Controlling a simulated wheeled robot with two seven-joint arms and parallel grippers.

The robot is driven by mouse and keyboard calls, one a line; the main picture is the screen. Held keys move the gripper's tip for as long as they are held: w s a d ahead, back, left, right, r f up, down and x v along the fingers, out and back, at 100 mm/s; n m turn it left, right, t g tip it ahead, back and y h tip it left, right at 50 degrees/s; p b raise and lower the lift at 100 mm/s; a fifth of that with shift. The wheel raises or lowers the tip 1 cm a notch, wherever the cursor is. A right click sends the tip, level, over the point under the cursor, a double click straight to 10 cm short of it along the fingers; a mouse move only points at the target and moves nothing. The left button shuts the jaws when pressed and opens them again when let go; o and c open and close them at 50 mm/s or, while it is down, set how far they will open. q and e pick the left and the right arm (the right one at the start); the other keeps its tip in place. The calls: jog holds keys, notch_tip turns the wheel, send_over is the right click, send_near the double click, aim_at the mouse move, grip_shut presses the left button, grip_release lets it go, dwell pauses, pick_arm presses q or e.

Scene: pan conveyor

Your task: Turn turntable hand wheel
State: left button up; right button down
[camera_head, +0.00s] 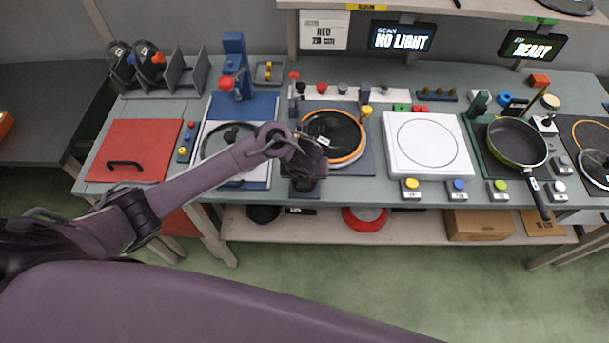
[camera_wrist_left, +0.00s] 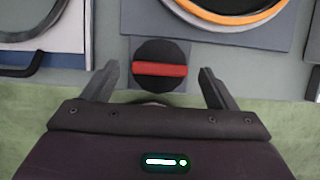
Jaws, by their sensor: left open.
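The turntable (camera_head: 360,151) is a round plate with an orange rim and a dark top, on a grey base behind my left gripper. Its rim also shows at the top of the left wrist view (camera_wrist_left: 262,17). The hand wheel (camera_wrist_left: 160,79) is a black round knob with a red bar (camera_wrist_left: 160,69) across it, lying left to right in that view. My left gripper (camera_wrist_left: 158,69) is open, with one finger on each side of the wheel and gaps between. In the head view the gripper (camera_head: 306,172) covers most of the wheel. My right gripper is not in view.
A white square plate (camera_head: 459,167) is right of the turntable, then a black pan (camera_head: 517,142). A blue press (camera_head: 234,65) and a red board (camera_head: 140,142) are on the left. A yellow-topped post (camera_head: 366,111) stands beside the turntable. Green floor lies in front of the bench.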

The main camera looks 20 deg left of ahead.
pick_arm(q)
jog(key=shift+w+a+f, duration=0.1)
jog(key=shift+w+f, duration=0.15)
jog(key=shift+f, duration=0.35)
jog(key=c, duration=1)
